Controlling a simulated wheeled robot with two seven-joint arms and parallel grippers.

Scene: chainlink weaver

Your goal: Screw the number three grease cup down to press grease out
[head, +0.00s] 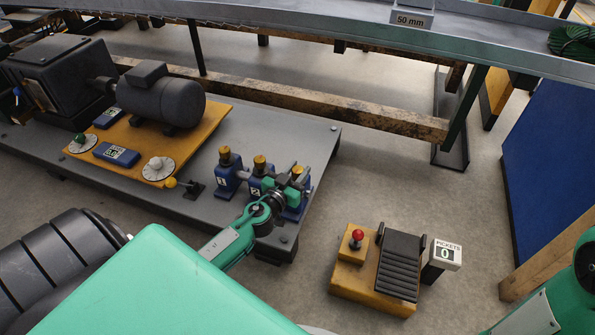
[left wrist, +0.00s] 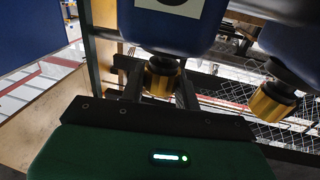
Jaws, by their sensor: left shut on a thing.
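Three blue blocks with brass grease cups stand in a row on the grey plate. The block marked 1 (head: 227,178) and the block marked 2 (head: 256,187) show their numbers. The third block (head: 297,205) is at the right end, its number hidden in the head view. My left gripper (head: 296,175) is shut around the third brass cup (head: 297,169), largely covering it. In the left wrist view this brass cup (left wrist: 161,76) sits between the dark fingers, under its blue block. A neighbouring brass cup (left wrist: 272,101) is free. My right gripper is not in view.
A grey motor (head: 160,97) and a dial panel (head: 205,125) stand left of the blocks. A beam (head: 290,102) runs behind.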

